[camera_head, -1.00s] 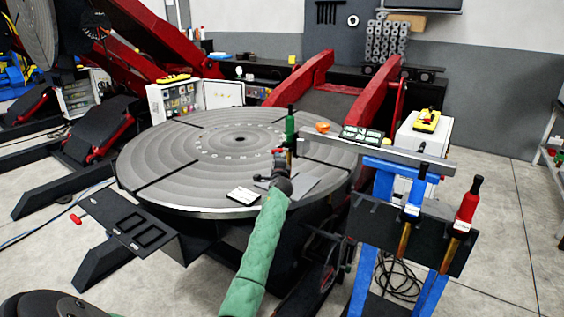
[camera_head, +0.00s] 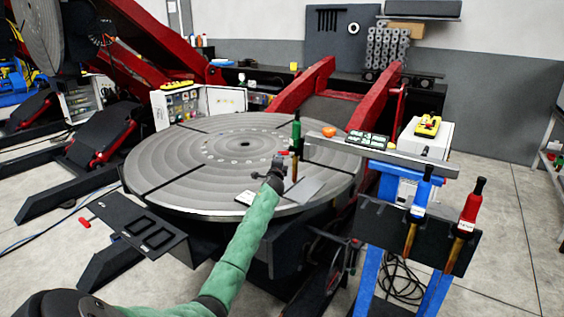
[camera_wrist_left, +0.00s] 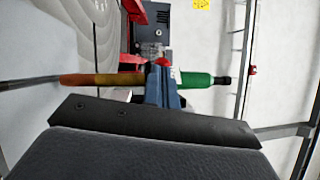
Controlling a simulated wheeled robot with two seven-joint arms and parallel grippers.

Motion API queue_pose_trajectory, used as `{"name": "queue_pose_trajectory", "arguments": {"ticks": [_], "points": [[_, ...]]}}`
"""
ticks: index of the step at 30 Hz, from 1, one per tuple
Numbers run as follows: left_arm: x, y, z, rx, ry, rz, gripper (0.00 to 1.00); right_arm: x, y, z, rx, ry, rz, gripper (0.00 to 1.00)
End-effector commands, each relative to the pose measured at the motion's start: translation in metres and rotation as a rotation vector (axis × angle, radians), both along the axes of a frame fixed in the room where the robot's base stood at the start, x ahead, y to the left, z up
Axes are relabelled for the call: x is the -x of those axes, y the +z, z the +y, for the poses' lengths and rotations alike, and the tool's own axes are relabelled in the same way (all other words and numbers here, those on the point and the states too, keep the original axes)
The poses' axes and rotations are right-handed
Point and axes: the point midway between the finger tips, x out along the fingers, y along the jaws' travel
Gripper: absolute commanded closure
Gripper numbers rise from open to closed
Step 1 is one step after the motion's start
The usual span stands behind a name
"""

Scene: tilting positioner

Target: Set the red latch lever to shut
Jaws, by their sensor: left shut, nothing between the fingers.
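A small red lever (camera_head: 84,222) sticks out at the left edge of a dark bracket plate (camera_head: 120,212), in front of the round table. I take it for the latch lever; its setting is too small to tell. My left gripper (camera_head: 281,163) is over the table's front right part, far to the right of that lever. It is shut and empty, close to a green-handled tool (camera_head: 296,136). In the left wrist view the fingers (camera_wrist_left: 163,88) overlap this tool, whose green handle (camera_wrist_left: 195,80) points right. My right gripper is not in view.
The grooved round table (camera_head: 180,160) fills the middle. A tool rack (camera_head: 375,216) at the right holds blue (camera_head: 421,192) and red (camera_head: 470,207) handled tools. A control box (camera_head: 185,108) stands behind the table. Open floor lies at the far right.

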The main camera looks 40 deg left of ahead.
Motion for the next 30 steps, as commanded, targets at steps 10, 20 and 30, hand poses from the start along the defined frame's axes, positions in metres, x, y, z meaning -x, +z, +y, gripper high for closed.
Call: {"name": "queue_pose_trajectory", "arguments": {"ticks": [10, 20, 30], "points": [[-0.004, 0.000, 0.014, -0.003, -0.123, 0.002, 1.00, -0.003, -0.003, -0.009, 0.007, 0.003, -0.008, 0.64], [-0.009, 0.000, 0.024, -0.006, -0.253, 0.004, 1.00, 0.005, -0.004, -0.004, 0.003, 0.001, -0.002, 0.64], [-0.016, -0.001, 0.031, -0.003, -0.482, 0.002, 1.00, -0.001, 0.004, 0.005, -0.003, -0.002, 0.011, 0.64]]}}
